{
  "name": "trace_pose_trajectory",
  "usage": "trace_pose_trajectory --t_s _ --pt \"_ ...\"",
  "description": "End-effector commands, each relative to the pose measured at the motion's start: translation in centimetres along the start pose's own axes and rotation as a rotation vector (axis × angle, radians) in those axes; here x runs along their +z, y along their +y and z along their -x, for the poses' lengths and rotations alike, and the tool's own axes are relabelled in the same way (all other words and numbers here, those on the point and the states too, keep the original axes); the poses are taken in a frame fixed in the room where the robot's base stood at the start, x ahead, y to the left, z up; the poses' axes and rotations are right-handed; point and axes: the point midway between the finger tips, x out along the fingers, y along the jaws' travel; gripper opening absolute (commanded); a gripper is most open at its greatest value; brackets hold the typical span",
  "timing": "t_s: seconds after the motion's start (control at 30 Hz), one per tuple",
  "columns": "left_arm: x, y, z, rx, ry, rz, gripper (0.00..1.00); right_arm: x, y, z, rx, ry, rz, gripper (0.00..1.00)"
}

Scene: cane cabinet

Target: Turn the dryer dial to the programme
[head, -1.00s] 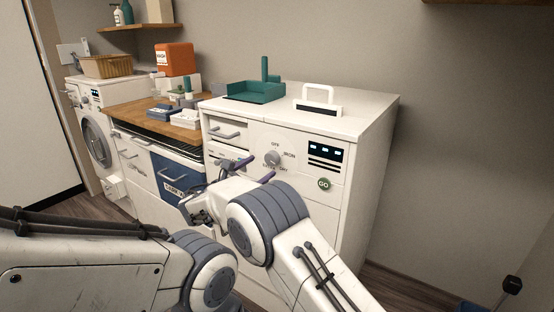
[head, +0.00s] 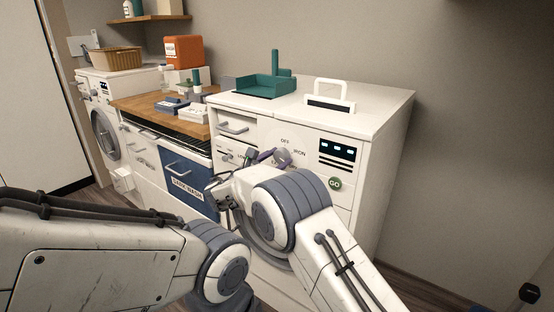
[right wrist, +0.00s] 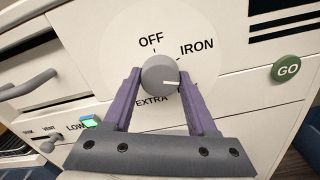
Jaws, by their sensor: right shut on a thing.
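The dryer (head: 385,120) is a white cabinet with a round grey dial (head: 284,156) on its front. The right wrist view shows the dial (right wrist: 159,74) close up, with OFF above, IRON at upper right and EXTRA below. Its white pointer mark points right, a little below IRON. Another label at lower right is hidden by a finger. My right gripper (head: 268,157) is at the dial, its purple fingers shut on the dial's two sides. My left arm crosses the lower left of the head view; its gripper is out of view.
A green GO button (head: 335,183) and a dark display (head: 337,151) are right of the dial. A drawer handle (head: 233,128) juts out at left. A teal tray (head: 265,87) and a white handled piece (head: 331,95) are on top. A washer (head: 103,130) stands far left.

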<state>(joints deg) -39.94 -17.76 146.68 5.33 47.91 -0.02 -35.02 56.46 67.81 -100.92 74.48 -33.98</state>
Motion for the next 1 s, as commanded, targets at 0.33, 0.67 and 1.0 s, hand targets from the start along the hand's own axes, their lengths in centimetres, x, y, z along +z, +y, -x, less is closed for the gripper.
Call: trace_pose_trajectory --t_s 0.33,0.67,1.0 --pt "0.1 -0.2 -2.7 0.000 0.000 0.000 0.88 -0.5 -0.1 0.1 -0.002 -0.001 -0.144 0.02" --pt "0.3 -0.5 -6.1 0.000 0.000 0.000 0.88 -0.5 0.0 0.2 -0.001 0.000 -0.366 0.02" --pt "0.4 -0.6 -7.8 0.000 0.000 0.000 0.88 -0.3 0.1 0.2 -0.002 0.001 -0.500 0.02"
